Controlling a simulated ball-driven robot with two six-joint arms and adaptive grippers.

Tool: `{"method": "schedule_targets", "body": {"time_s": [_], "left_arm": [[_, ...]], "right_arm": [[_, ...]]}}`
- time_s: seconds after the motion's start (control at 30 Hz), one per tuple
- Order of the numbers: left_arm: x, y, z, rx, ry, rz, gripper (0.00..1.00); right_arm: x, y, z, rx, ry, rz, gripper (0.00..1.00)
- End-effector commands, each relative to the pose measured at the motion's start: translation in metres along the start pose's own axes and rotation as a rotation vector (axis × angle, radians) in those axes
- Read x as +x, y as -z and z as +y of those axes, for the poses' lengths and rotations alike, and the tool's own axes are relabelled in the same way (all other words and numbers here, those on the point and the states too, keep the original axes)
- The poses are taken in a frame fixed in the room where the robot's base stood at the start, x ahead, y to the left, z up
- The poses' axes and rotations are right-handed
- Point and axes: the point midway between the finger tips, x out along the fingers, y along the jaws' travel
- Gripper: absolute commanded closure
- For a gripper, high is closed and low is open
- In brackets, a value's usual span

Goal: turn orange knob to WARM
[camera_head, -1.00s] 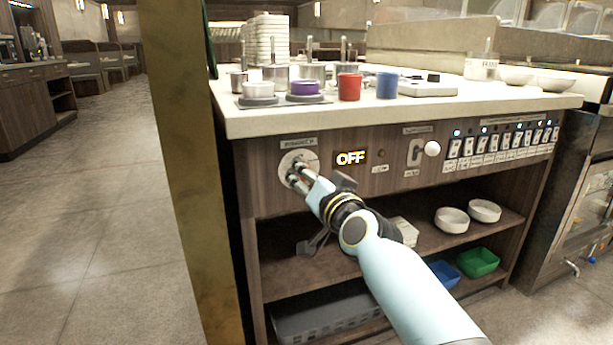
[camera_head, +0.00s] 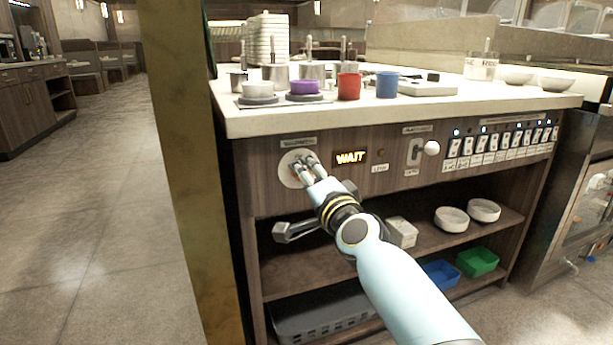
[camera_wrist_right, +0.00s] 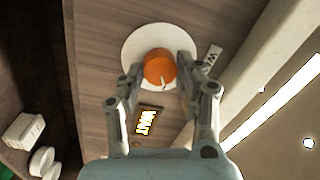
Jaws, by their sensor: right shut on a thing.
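The orange knob (camera_wrist_right: 159,67) sits on a round white plate (camera_wrist_right: 136,44) on the wooden counter front. My right gripper (camera_wrist_right: 160,72) is shut on the knob, one finger on each side, in the right wrist view. In the head view my right gripper (camera_head: 304,162) covers most of the knob, in front of the white plate (camera_head: 287,170). The lit display (camera_head: 350,157) beside the knob reads WAIT; it also shows in the wrist view (camera_wrist_right: 146,122). A pale pointer mark shows on the knob's face. My left gripper is not in view.
Right of the display are a lever with a white ball (camera_head: 432,148) and a row of switches (camera_head: 500,143). The countertop above holds a red cup (camera_head: 349,87), a blue cup (camera_head: 387,85) and pots. Open shelves below hold white bowls and a green bin (camera_head: 478,262).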

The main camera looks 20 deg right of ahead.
Motion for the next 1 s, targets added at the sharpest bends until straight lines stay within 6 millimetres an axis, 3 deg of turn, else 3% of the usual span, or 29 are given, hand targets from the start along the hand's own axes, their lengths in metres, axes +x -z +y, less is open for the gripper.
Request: {"method": "schedule_targets", "body": {"time_s": [0.5, 0.53, 0.67, 0.7, 1.0], "left_arm": [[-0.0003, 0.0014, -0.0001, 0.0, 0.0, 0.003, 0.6], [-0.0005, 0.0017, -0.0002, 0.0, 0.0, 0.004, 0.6], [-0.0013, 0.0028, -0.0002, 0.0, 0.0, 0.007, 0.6], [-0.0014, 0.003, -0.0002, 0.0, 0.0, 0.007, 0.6], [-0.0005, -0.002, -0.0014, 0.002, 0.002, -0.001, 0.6]], "right_arm": [[-0.0003, 0.0001, 0.0009, 0.018, -0.001, 0.002, 0.97], [-0.0003, 0.0001, 0.0009, 0.018, -0.001, 0.002, 0.63], [-0.0002, 0.0001, 0.0008, 0.018, -0.001, 0.001, 0.46], [-0.0002, 0.0001, 0.0007, 0.018, -0.001, 0.001, 0.42], [-0.0027, -0.0002, 0.0007, 0.018, -0.001, 0.001, 0.42]]}}
